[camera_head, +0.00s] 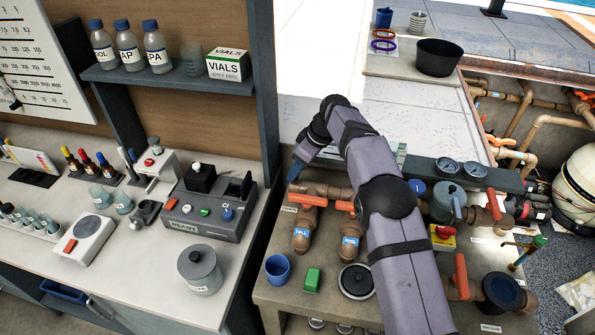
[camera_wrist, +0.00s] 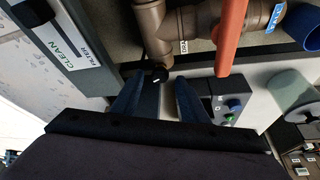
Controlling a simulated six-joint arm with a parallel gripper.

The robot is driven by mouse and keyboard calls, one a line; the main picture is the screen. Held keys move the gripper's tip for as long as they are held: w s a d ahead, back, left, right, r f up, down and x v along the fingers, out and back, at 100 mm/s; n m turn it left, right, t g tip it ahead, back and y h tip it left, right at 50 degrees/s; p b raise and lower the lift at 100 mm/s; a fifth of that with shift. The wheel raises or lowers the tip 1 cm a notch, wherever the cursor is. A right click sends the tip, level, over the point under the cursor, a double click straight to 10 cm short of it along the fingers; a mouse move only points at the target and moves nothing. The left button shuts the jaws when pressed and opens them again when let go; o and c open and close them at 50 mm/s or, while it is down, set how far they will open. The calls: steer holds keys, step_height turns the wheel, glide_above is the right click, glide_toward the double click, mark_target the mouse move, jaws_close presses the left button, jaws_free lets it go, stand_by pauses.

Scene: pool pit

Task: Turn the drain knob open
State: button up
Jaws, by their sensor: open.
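A small round black knob (camera_wrist: 159,76) with a pale mark shows in the wrist view, on the underside of a brown pipe fitting. I take it for the drain knob; a small label (camera_wrist: 183,46) beside it is too blurred to read surely. My gripper (camera_wrist: 158,88) is open, its two dark blue fingers on either side of the knob in the picture. I cannot tell whether they touch it. In the head view my gripper (camera_head: 296,166) points down at the left end of the brown pipes, and the knob is hidden there.
An orange valve handle (camera_wrist: 230,38) hangs close to the right finger. A grey control box (camera_head: 208,208) stands to the left in the head view. A blue cup (camera_head: 277,268) and a green block (camera_head: 312,279) stand on the bench in front of the pipes.

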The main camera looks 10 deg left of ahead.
steer(key=b+v, duration=0.2)
steer(key=v, duration=0.4)
steer(key=shift+d, duration=0.1)
